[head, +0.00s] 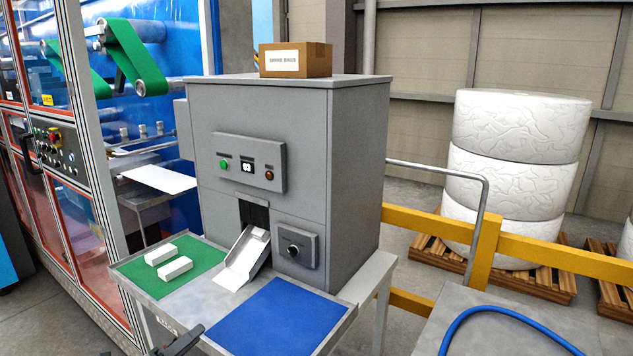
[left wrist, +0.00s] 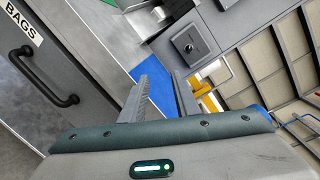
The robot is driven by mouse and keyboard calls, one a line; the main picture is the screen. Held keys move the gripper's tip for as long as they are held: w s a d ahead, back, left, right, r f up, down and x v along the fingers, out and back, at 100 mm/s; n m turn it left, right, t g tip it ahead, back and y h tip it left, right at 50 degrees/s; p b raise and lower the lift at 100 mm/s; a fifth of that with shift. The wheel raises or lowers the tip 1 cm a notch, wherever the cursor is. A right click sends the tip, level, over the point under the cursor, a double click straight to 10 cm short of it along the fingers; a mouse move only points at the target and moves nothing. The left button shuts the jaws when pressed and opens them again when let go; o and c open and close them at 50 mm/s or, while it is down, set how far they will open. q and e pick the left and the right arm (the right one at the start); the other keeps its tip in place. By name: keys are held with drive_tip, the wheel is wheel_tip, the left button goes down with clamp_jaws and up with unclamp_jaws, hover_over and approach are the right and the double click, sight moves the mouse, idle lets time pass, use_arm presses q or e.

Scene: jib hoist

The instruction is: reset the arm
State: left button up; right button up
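My left gripper (head: 180,341) shows only in part at the bottom edge of the head view, as a dark finger in front of the table's near edge. In the left wrist view its two grey fingers (left wrist: 161,92) stand apart with nothing between them, so it is open and empty. It touches nothing that I can see. My right gripper is not in view.
A grey machine (head: 290,190) with a chute (head: 246,262) stands behind a table with a green mat (head: 160,287), two white blocks and a blue mat (head: 280,318). A black handle (left wrist: 45,88) is near my left gripper. Yellow rails (head: 565,261) stand at right.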

use_arm(q)
drive_tip(key=s+a+f+n+g+y, duration=0.1)
drive_tip(key=s+a+f+n+y, duration=0.2)
drive_tip(key=f, duration=0.8)
drive_tip(key=s+a+f+n+g+y, duration=0.1)
drive_tip(key=s+f+n, duration=0.4)
drive_tip(key=f, duration=0.5)
drive_tip(key=s+a+f+n+g+y, duration=0.15)
drive_tip(key=f+n, duration=0.35)
drive_tip(key=f, duration=0.6)
drive_tip(key=s+f+n+g+y, duration=0.2)
drive_tip(key=s+f+n, duration=0.2)
drive_tip(key=s+f, duration=0.7)
drive_tip(key=s+d+f+n+g, duration=0.25)
drive_tip(key=s+f, duration=0.45)
drive_tip(key=s, duration=0.4)
drive_tip(key=s+d+f+n+g, duration=0.1)
drive_tip(key=s+f+n+g, duration=0.15)
drive_tip(key=s+f, duration=0.7)
drive_tip(key=s+d+f+n+g, duration=0.1)
drive_tip(key=s+d+n+g, duration=0.1)
drive_tip(key=s, duration=0.9)
drive_tip(key=s+d+f+n+g, duration=0.2)
drive_tip(key=s+d+n, duration=0.1)
drive_tip(key=s, duration=0.8)
drive_tip(key=shift+s+d+b, duration=0.35)
drive_tip(key=shift+d+b, duration=0.1)
drive_tip(key=shift+d, duration=0.4)
